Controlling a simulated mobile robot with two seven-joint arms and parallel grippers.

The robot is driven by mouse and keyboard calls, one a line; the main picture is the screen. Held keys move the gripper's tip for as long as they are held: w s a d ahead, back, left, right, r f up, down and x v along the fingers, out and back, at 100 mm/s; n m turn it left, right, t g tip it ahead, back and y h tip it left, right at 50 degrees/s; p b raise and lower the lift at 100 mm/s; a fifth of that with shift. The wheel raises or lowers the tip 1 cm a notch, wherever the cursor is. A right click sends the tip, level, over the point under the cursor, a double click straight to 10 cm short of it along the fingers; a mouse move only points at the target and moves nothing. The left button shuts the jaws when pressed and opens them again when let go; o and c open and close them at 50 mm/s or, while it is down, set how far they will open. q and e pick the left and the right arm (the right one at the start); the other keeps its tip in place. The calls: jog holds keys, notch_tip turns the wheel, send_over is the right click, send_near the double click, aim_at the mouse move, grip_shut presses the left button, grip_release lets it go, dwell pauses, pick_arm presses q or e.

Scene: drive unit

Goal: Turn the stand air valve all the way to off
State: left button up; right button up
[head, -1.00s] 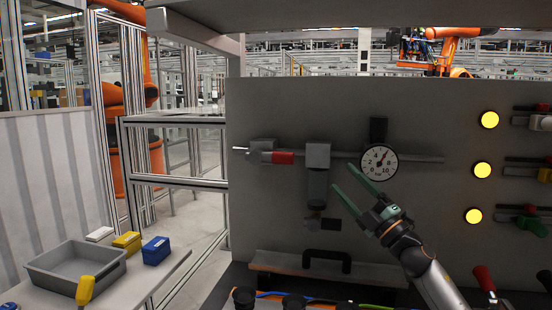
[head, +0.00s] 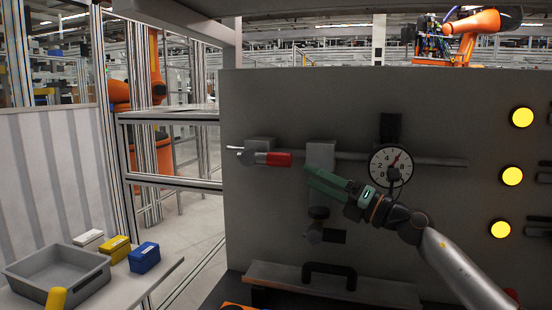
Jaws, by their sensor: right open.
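The air valve with a red handle (head: 278,160) sits on the thin horizontal pipe at the left of the grey panel. Its handle lies level, along the pipe, pointing right. My right gripper (head: 309,178) is open and empty, with green fingers pointing left and slightly up. Its fingertips are a little right of and below the red handle, apart from it in the picture. They cover part of the grey filter unit (head: 320,153). The fingers overlap from this angle, so the gap between them hardly shows. My left gripper is not in view.
A round pressure gauge (head: 391,163) sits on the pipe, just behind my right wrist. A black handle (head: 330,272) is low on the panel. Yellow lamps (head: 512,176) line the right side. A grey bin (head: 55,272) and small boxes stand on the left table.

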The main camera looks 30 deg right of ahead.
aim_at(276, 160)
jog(key=p+x, duration=0.3)
jog(key=x, duration=0.6)
jog(key=shift+w+r+p, duration=0.2)
jog(key=shift+p, duration=0.15)
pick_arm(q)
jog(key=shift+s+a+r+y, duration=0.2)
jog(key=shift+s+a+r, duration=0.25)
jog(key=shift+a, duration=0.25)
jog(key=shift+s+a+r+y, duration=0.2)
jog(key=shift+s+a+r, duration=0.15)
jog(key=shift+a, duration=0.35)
pick_arm(e)
jog(key=shift+x, duration=0.95)
jog(key=shift+f, duration=0.2)
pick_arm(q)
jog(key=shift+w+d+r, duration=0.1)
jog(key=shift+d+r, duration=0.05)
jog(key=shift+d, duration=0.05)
pick_arm(e)
grip_shut()
